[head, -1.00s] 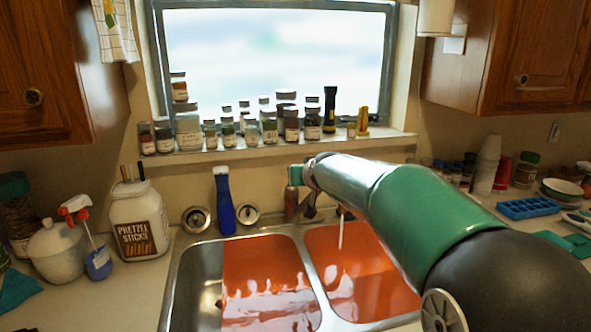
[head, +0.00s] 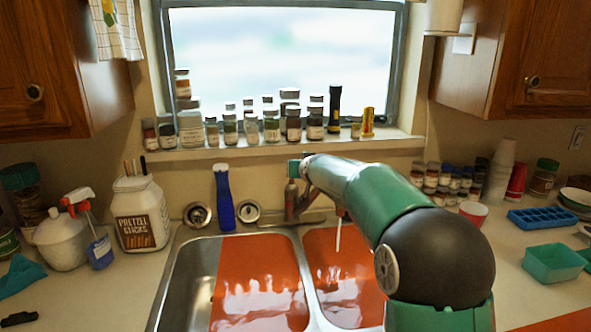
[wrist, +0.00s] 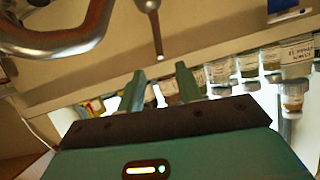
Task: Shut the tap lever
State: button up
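The metal tap (head: 291,203) stands behind the double sink, and a pale stream of water (head: 338,236) falls from its spout into the right basin. In the wrist view the curved spout (wrist: 70,38) crosses the upper left. A thin metal lever (wrist: 153,22) ends just beyond the gap between my fingertips. My gripper (wrist: 160,70) is open, with its two green fingers apart and nothing between them. In the head view my gripper (head: 297,168) is at the top of the tap, and my arm hides part of the tap; contact with the lever cannot be told.
Several spice jars (head: 293,125) line the window sill behind the tap. A blue bottle (head: 223,200) stands left of the tap. A pretzel jar (head: 141,218) and spray bottle (head: 97,235) are on the left counter. A blue ice tray (head: 543,218) and teal container (head: 554,262) are on the right.

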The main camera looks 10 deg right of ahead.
jog(key=x, duration=1)
jog(key=shift+w+f, duration=0.1)
jog(key=shift+f, duration=0.1)
grip_shut()
